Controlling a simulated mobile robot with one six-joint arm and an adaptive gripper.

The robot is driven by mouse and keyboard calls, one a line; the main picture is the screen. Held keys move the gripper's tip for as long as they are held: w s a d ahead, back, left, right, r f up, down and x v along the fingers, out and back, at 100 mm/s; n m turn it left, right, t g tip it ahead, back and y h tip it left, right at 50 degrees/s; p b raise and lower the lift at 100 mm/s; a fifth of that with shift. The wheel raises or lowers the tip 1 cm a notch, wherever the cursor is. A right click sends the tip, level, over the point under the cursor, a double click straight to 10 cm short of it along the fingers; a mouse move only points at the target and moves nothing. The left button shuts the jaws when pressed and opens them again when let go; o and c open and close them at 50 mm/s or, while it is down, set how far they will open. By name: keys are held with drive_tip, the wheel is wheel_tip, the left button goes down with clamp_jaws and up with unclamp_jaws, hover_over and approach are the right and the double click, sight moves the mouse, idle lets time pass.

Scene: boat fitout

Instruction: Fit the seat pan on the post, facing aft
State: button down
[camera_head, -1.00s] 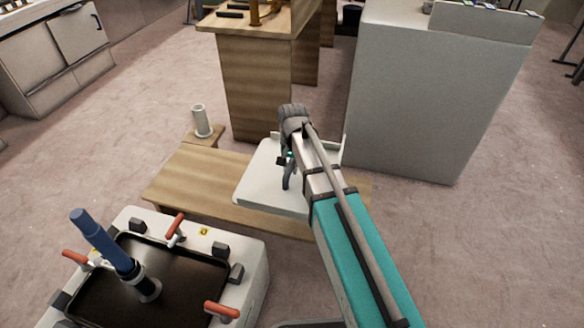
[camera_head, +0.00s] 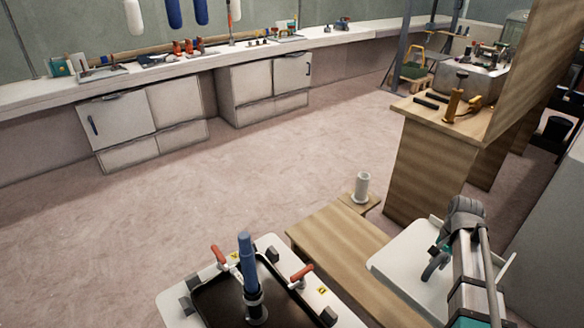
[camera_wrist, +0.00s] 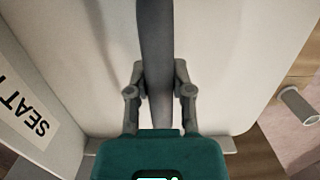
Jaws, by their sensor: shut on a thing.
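The seat pan (camera_head: 410,268) is a white panel with a raised edge at its right side. It is over the right part of the low wooden bench, and I cannot tell if it touches the wood. My gripper (camera_head: 438,262) is shut on a dark grey handle standing up from the pan. In the wrist view, my fingers (camera_wrist: 160,88) close around this handle, and a label reading "SEAT" (camera_wrist: 28,115) is on the pan's raised edge. The post (camera_head: 362,188), a short pale tube with a flange, stands upright beyond the bench, apart from the pan; the wrist view shows it too (camera_wrist: 297,106).
The low wooden bench (camera_head: 325,243) lies under the pan. A tall wooden cabinet (camera_head: 432,165) stands close behind the post and pan. A white unit with a black tray, red handles and an upright blue cylinder (camera_head: 247,262) is at the front. Open floor (camera_head: 240,190) lies left of the post.

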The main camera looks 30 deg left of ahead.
wheel_tip(320, 180, up, 31)
drive_tip(key=p, duration=3)
drive_tip(key=shift+r, duration=0.15)
drive_tip(key=shift+s, duration=0.2)
